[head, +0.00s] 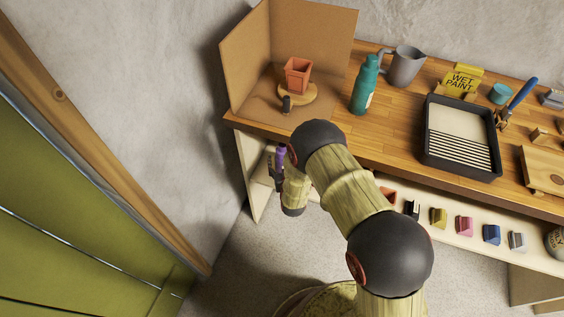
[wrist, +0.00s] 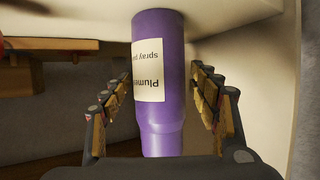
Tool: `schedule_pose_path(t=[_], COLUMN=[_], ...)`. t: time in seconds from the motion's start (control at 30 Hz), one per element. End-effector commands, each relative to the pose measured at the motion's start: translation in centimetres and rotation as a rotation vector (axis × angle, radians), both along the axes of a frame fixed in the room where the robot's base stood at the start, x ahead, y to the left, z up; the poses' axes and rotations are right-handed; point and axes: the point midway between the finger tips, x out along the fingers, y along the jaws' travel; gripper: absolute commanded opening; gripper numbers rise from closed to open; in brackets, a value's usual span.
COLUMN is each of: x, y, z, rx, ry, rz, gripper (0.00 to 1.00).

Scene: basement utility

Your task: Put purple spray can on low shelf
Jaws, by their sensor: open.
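The purple spray can (wrist: 160,100) fills the middle of the wrist view, where its white label reads upside down. Its base end meets the white low shelf (wrist: 235,18), and it appears to stand on it. My gripper (wrist: 151,82) is open, with one finger on each side of the can and a visible gap at the right. In the head view the can (head: 281,153) shows small at the left end of the low shelf (head: 478,229), under the tabletop. My arm hides part of the gripper and shelf there.
Several small coloured blocks (head: 465,226) line the low shelf to the right. The wooden tabletop (head: 390,130) above holds a teal bottle (head: 363,88), a grey jug (head: 405,66), a black paint tray (head: 460,137) and a terracotta pot (head: 298,75). A side panel (head: 249,170) bounds the shelf's left end.

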Motion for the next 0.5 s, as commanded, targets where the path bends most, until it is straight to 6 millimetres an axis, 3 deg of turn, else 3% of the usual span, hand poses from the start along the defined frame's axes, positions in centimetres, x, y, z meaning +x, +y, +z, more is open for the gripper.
schedule_pose_path(t=[0.3,0.5], x=[0.0,-2.6], y=[0.0,-0.4], z=[0.4,1.6], rx=[0.0,-0.001], ry=[-0.001,0.002], rz=[0.0,0.001], gripper=[0.61,0.61])
